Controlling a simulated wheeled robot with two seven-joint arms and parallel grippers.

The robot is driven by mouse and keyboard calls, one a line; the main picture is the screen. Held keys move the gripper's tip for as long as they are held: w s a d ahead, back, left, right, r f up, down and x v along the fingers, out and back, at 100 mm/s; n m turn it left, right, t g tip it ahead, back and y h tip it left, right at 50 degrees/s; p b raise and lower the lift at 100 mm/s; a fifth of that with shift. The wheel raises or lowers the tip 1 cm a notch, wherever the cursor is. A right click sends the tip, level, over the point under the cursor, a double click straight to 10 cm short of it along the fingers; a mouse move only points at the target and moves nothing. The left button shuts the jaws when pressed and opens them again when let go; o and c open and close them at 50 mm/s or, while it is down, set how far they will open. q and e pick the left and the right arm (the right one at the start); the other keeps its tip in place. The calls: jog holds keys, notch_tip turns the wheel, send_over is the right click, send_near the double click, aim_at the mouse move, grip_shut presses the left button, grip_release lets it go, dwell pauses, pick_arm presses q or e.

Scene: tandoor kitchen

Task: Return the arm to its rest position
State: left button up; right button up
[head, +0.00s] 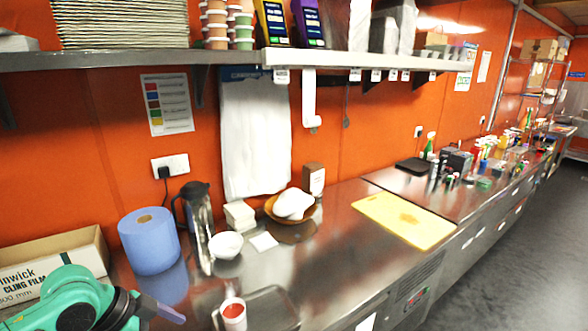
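My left arm comes in at the bottom left corner, with a green and black link. Its gripper end (163,309) shows only as a short greyish piece pointing right over the steel counter. Whether its fingers are apart or together cannot be made out, and I see nothing clearly held in it. My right arm and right gripper are not in view.
Near my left arm stand a cling film box (52,262), a blue paper roll (149,240), a glass jug (197,228), a white bowl (226,245) and a red-filled cup (233,314). A yellow board (403,220) lies farther right. A shelf (130,58) overhangs the counter.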

pick_arm(q)
notch_tip(320, 180, down, 9)
jog(key=s+d+n+y, duration=0.1)
jog(key=s+d+n, duration=0.1)
jog(key=s+a+f+n+y, duration=0.2)
jog(key=s+f+n+y, duration=0.35)
jog(key=s+n, duration=0.4)
jog(key=s+f+m+g+b, duration=0.1)
jog(key=s+f+b, duration=0.15)
jog(key=f, duration=1.35)
jog(key=s+f+b, duration=0.2)
jog(key=f+b, duration=0.2)
jog(key=f, duration=1.1)
jog(key=s+a+f+g+b, duration=0.1)
jog(key=s+a+f+b, duration=0.1)
jog(key=s+f, duration=1.3)
jog(key=shift+a+f+h+b, duration=0.35)
jog(key=shift+a+b, duration=0.05)
jog(key=shift+b, duration=0.35)
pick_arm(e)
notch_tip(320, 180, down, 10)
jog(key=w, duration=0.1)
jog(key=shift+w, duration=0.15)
